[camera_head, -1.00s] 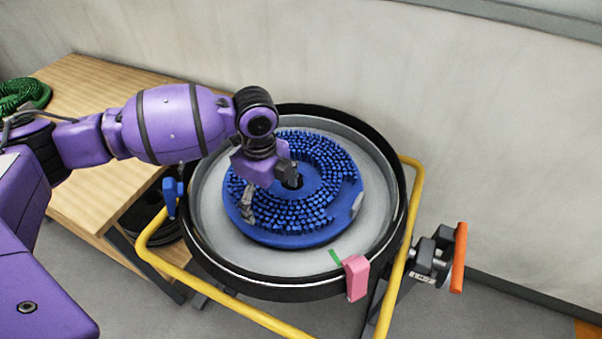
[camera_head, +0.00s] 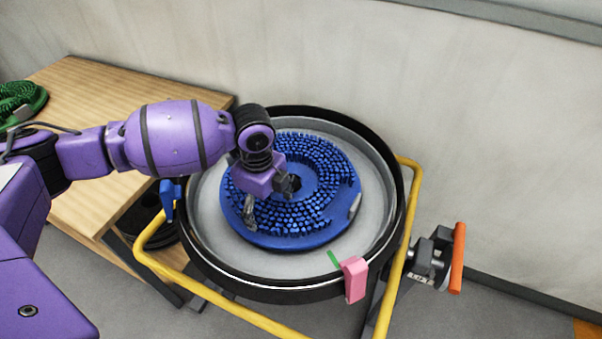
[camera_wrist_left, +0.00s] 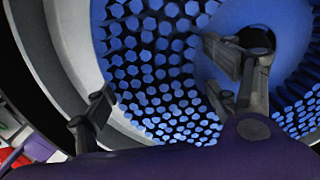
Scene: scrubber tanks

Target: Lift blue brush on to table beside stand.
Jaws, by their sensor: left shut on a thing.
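The blue brush (camera_head: 325,172) is a round disc with bristles facing up and a dark centre hole. It lies inside the grey round basin (camera_head: 378,195) with the black rim. My left gripper (camera_head: 268,203) reaches down onto the left part of the brush and is shut on it. In the left wrist view, the fingers (camera_wrist_left: 165,100) straddle the bristle ring (camera_wrist_left: 155,55), one near the outer edge and one near the centre hole. The wooden table (camera_head: 120,85) stands left of the basin, partly behind my left arm. My right gripper is not in view.
A green brush (camera_head: 18,103) lies at the table's far left. A yellow tube frame (camera_head: 400,270) surrounds the basin, with a pink block (camera_head: 355,279) at its front rim and a blue handle (camera_head: 168,200) at left. An orange handle (camera_head: 458,258) juts out right. A wall stands behind.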

